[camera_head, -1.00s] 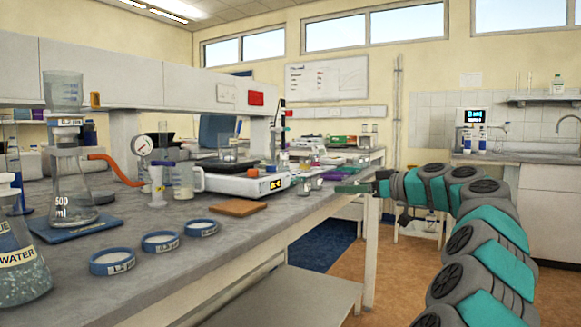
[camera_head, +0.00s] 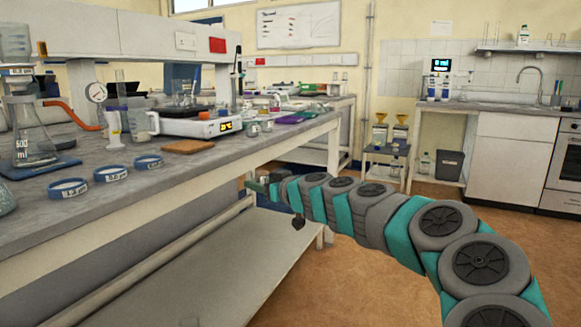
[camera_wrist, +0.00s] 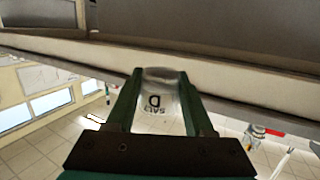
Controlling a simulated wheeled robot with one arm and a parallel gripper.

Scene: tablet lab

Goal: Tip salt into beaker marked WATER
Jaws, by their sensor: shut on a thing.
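My gripper (camera_head: 260,185) is beside the front edge of the bench, about level with the bench top or slightly below it. In the wrist view my gripper (camera_wrist: 160,85) has its two green fingers shut on a small clear jar (camera_wrist: 157,98) with dark lettering that seems to read SALT. The jar is too small to make out in the head view. No beaker with a readable WATER mark shows now. A flask (camera_head: 4,198) is cut off at the left edge.
The bench (camera_head: 215,168) also holds blue-rimmed dishes (camera_head: 110,174), a brown board (camera_head: 188,147), a filter flask (camera_head: 30,140) and a white jug (camera_head: 140,124). A lower shelf (camera_head: 200,270) juts out under it. Open floor (camera_head: 350,260) lies to the right.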

